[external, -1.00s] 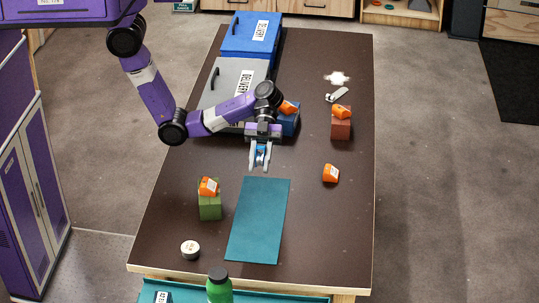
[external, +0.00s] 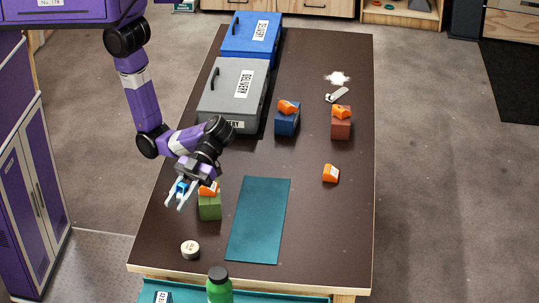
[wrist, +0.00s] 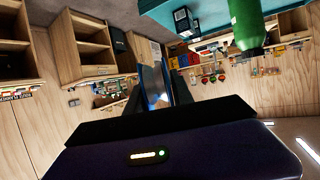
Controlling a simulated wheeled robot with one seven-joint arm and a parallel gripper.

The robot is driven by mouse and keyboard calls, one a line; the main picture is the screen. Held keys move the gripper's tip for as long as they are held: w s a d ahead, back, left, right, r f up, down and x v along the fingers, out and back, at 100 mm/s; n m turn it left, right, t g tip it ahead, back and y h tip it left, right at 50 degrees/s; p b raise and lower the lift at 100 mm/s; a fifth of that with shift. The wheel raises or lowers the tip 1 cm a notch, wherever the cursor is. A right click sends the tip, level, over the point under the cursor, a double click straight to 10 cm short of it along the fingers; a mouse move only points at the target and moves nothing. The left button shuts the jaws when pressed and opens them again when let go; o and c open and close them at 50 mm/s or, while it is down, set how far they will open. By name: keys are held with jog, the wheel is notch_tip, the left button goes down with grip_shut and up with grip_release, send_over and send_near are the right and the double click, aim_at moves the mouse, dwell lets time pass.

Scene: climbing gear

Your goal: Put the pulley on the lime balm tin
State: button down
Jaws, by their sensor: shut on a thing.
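My gripper (external: 176,194) is shut on the pulley (external: 182,187), a small blue and silver piece. It holds the pulley in the air over the left side of the table, beside the green block. In the wrist view the pulley (wrist: 153,85) shows between the dark fingers. A small round tin (external: 190,249) with a pale lid and dark side stands near the table's front left. It looks like the balm tin, though its label is too small to read. Its top is bare. My gripper is above and behind it, apart from it.
An orange piece sits on each of the green (external: 209,208), blue (external: 287,122) and red (external: 341,129) blocks. A teal mat (external: 258,222) is bare. Grey (external: 232,92) and blue (external: 250,38) cases stand behind. A green bottle (external: 219,289) stands in front.

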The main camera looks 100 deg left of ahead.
aim_at(184, 254)
notch_tip(184, 254, down, 18)
jog(key=shift+r+p, duration=0.1)
jog(key=shift+p, duration=0.6)
jog(key=shift+f, duration=0.2)
jog(key=c, duration=1.1)
grip_release()
jog(key=shift+r, duration=0.2)
jog(key=shift+w+a, duration=0.2)
jog(key=shift+a, duration=0.15)
jog(key=b+v, duration=0.2)
jog(key=v, duration=0.9)
jog(key=shift+a+r, duration=0.1)
